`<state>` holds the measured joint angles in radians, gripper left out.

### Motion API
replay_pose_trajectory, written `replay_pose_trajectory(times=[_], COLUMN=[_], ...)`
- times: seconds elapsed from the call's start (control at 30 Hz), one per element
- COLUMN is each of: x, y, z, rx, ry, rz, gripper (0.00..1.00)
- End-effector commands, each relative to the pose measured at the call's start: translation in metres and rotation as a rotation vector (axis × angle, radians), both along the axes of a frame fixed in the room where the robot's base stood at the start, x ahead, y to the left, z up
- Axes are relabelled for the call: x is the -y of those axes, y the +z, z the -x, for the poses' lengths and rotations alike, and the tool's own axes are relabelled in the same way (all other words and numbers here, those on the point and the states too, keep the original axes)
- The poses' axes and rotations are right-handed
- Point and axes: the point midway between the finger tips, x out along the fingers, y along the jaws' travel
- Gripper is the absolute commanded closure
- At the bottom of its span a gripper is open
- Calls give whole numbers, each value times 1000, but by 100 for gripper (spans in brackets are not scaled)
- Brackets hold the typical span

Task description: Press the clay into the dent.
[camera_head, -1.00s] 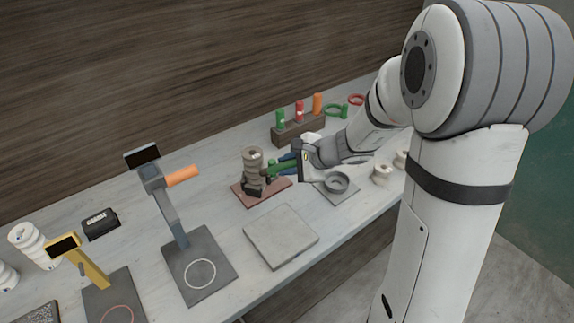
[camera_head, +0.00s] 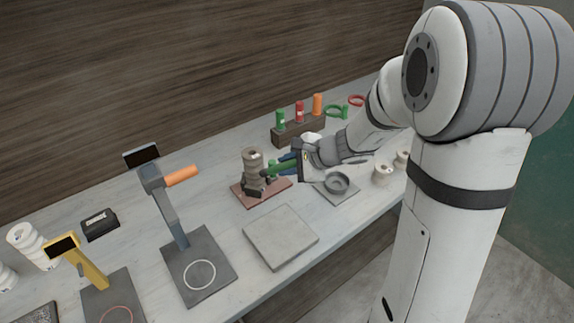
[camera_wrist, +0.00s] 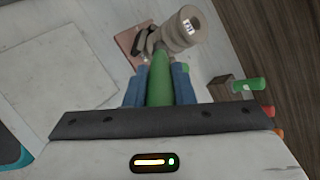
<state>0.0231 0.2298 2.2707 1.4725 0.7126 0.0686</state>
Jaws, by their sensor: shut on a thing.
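My gripper (camera_head: 288,163) is shut on the green handle of a tool (camera_head: 279,170), which also shows between the blue fingers in the wrist view (camera_wrist: 159,80). The tool points toward a beige, ribbed, spool-like piece (camera_head: 252,160) standing on a reddish-brown board (camera_head: 278,190). This piece also shows in the wrist view (camera_wrist: 184,28), with a small label on its top. A dark support or lump (camera_wrist: 143,45) sits against its lower part. The tool's tip is close to the piece; I cannot tell whether it touches. I cannot make out the dent or separate clay.
A wooden rack (camera_head: 298,130) with green, red and orange handles stands behind. A grey dish (camera_head: 338,182) and pale spools (camera_head: 383,173) are to the right. A bare grey slab (camera_head: 281,237) lies in front. A grey stand with an orange handle (camera_head: 181,176) is to the left.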

Motion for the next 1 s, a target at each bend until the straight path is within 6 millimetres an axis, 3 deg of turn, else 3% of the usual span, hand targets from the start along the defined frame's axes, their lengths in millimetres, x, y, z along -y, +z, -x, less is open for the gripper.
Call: replay_pose_trajectory(times=[0.47,1.0], x=[2,24], y=[3,22], z=[2,34], rx=[2,2], ry=[0,-2], rz=[-2,0], gripper=[100,100])
